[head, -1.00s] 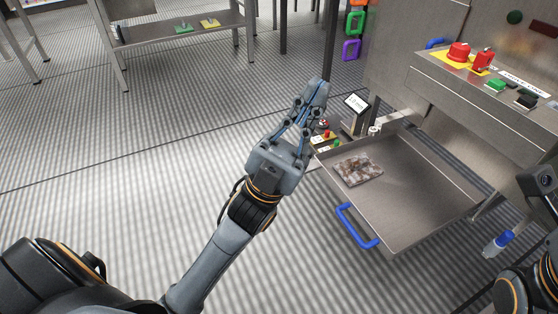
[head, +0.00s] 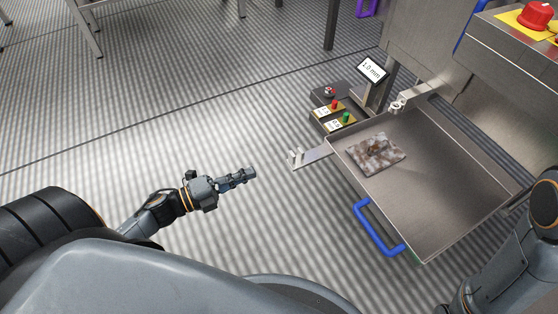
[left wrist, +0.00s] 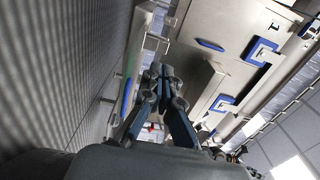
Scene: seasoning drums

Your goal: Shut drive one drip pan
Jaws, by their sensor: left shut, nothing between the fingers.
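The drip pan (head: 440,190) is a shallow steel tray, pulled out from the machine at the right of the head view. Its blue handle (head: 378,229) is on the front wall. A brown and grey mottled piece (head: 376,154) lies inside the pan near its left wall. My left gripper (head: 252,171) is shut and empty, left of the pan and handle and clear of both. Its closed fingers also show in the left wrist view (left wrist: 160,72). My right arm shows at the lower right of the head view; its gripper is out of frame.
A small display reading 1.0 mm (head: 371,70) and a box with red and green buttons (head: 338,112) stand behind the pan. A metal bracket (head: 309,155) sticks out left from the pan's corner. A red button (head: 535,15) is at top right.

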